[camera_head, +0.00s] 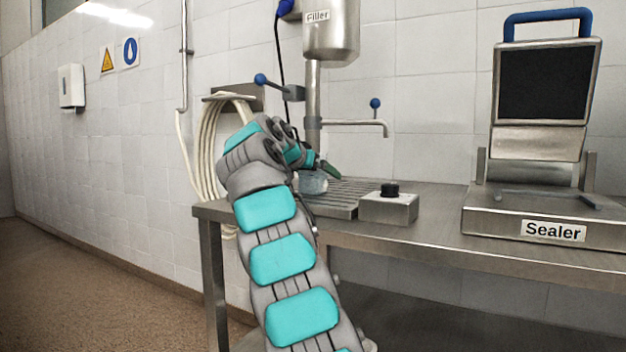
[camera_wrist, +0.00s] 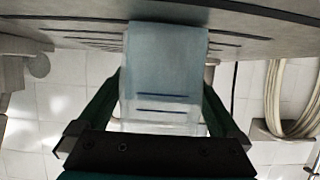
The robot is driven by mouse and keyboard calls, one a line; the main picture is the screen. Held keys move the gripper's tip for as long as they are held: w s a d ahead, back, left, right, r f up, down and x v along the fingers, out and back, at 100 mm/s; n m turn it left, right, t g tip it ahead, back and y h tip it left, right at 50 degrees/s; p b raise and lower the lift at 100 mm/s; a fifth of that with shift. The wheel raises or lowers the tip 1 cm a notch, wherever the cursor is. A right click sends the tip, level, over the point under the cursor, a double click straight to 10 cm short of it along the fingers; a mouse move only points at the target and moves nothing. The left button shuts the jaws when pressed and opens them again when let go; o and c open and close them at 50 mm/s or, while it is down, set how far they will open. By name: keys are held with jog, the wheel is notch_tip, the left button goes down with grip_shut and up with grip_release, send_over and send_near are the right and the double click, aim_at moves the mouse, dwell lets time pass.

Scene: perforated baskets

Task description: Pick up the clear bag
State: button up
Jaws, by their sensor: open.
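The clear bag (camera_head: 313,184) is pale and see-through and sits on the slotted grate (camera_head: 346,188) under the filler (camera_head: 331,30). My arm hides part of it in the head view. In the wrist view the bag (camera_wrist: 165,60) fills the middle, with two dark blue lines across it. My gripper (camera_head: 325,166) is at the bag. Its dark green fingers are open, one on each side of the bag in the wrist view (camera_wrist: 163,95). I cannot tell whether either finger touches it.
A spout (camera_head: 360,123) with a blue-knobbed lever reaches out over the grate. A small metal box with a black knob (camera_head: 389,205) stands to the right. The sealer (camera_head: 545,215) is at the far right. Coiled pale hoses (camera_head: 205,150) hang on the wall at left.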

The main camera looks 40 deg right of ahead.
jog(key=shift+d, duration=0.1)
jog(key=shift+c, duration=0.2)
jog(key=c, duration=1.3)
